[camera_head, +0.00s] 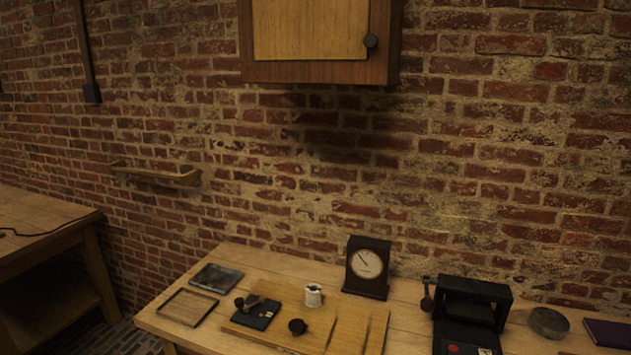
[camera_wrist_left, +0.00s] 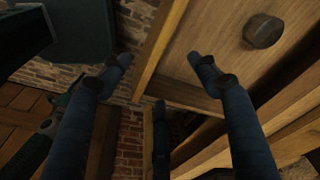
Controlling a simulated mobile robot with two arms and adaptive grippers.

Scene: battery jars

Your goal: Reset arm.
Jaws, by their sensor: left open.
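My left gripper (camera_wrist_left: 159,64) shows in the left wrist view. Its dark blue fingers are spread wide apart, with nothing between them. Behind the fingers is a wooden panel (camera_wrist_left: 195,95) with a round dark knob (camera_wrist_left: 263,31); I cannot tell whether the fingers are near it. Neither arm shows in the head view, and my right gripper is not in view.
A wall cabinet (camera_head: 310,30) hangs above the workbench. On the bench are a dial gauge (camera_head: 367,267), a black device (camera_head: 472,300), a round tin (camera_head: 549,322), a wooden frame tray (camera_head: 187,323) and a dark tray (camera_head: 217,278). Another table (camera_head: 45,226) stands at left.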

